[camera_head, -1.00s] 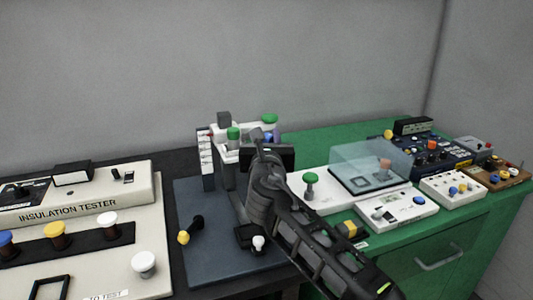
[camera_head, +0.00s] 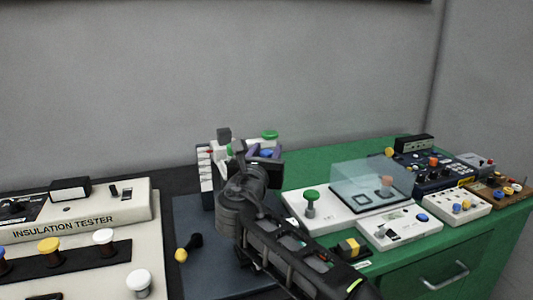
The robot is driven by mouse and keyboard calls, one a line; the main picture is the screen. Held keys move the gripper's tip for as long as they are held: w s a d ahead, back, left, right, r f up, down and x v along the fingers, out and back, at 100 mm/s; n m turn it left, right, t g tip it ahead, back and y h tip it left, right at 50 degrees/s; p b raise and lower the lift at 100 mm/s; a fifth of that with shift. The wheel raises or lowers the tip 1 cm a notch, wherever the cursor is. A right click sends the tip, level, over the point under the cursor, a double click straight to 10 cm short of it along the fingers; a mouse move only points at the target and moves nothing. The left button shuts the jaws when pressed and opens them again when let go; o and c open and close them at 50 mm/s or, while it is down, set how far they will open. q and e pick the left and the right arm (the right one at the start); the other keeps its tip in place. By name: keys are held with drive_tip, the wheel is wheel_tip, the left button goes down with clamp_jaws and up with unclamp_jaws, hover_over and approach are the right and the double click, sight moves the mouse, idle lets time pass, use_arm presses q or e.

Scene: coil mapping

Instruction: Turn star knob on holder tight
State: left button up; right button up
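A white holder-like unit (camera_head: 225,153) stands at the back of the dark blue-grey mat, with a green round knob (camera_head: 270,134) on top at its right. A second green knob at its left is mostly covered by my gripper. I cannot make out which knob is the star knob. My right gripper is not in view.
A cream insulation tester (camera_head: 75,228) fills the left. A white unit with a clear cover (camera_head: 370,180), a small white box (camera_head: 400,228) and several instruments stand on the green bench (camera_head: 310,143) at right. A yellow-tipped black part (camera_head: 188,247) lies on the mat (camera_head: 195,280).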

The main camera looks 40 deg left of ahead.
use_arm(q)
drive_tip(key=shift+o, duration=1.2)
drive_tip(key=shift+f, duration=0.1)
drive_tip(key=v, duration=0.7)
drive_tip(key=shift+s+p, duration=0.3)
drive_tip(key=shift+s, duration=0.1)
drive_tip(key=shift+d, duration=0.1)
